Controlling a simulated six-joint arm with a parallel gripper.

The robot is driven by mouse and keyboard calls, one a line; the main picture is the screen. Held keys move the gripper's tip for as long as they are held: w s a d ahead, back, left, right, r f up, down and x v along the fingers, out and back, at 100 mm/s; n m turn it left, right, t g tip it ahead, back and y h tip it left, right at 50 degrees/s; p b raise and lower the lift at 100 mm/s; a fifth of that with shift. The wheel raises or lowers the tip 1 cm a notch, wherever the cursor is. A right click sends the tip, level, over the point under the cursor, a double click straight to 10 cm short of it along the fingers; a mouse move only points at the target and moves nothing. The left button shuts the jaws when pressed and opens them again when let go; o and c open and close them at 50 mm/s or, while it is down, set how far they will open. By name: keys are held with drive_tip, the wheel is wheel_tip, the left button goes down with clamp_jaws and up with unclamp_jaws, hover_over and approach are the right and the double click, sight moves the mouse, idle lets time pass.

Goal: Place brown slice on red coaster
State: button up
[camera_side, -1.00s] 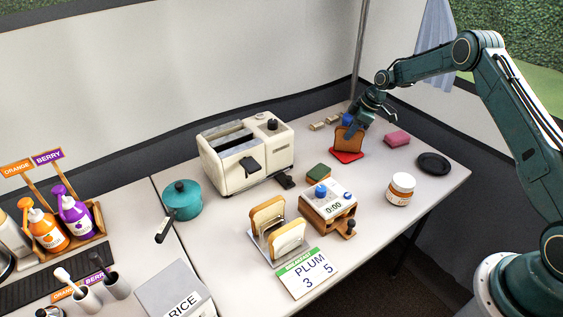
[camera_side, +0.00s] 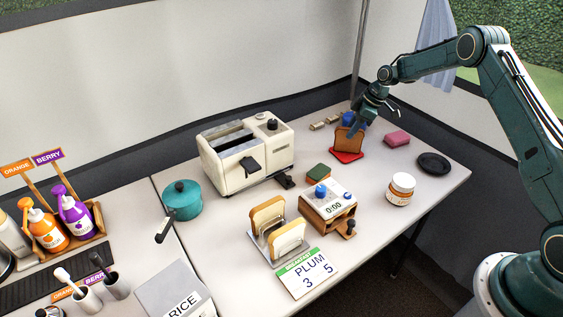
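The brown slice (camera_side: 348,141) stands upright, leaning slightly, over the red coaster (camera_side: 347,157) at the back right of the table. Its lower edge appears to rest on the coaster.
A blue object (camera_side: 347,119) is behind the slice. A pink sponge (camera_side: 396,138), black disc (camera_side: 433,163) and white jar (camera_side: 401,188) stand to the right. The toaster (camera_side: 247,155) is to the left, and a rack with pale slices (camera_side: 287,241) is in front.

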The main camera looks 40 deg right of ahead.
drive_tip(key=v, duration=1)
drive_tip(key=shift+r, duration=0.3)
drive_tip(key=shift+s+d, duration=0.1)
drive_tip(key=s+a+r+m+h, duration=0.1)
drive_tip(key=s+a+r+m, duration=0.1)
drive_tip(key=s+a+r, duration=0.65)
drive_tip(key=s+a+r+m+h, duration=0.1)
drive_tip(key=s+a+r+m, duration=0.1)
drive_tip(key=s+a+r, duration=0.65)
drive_tip(key=s+a+m+t, duration=0.1)
drive_tip(key=s+m, duration=0.1)
drive_tip(key=s, duration=0.9)
drive_tip(key=s+a+r+m+t+h, duration=0.1)
drive_tip(key=s+a+m, duration=0.1)
drive_tip(key=s, duration=0.9)
drive_tip(key=shift+a+r+m, duration=0.15)
drive_tip(key=shift+r+m, duration=0.1)
drive_tip(key=shift+m, duration=0.25)
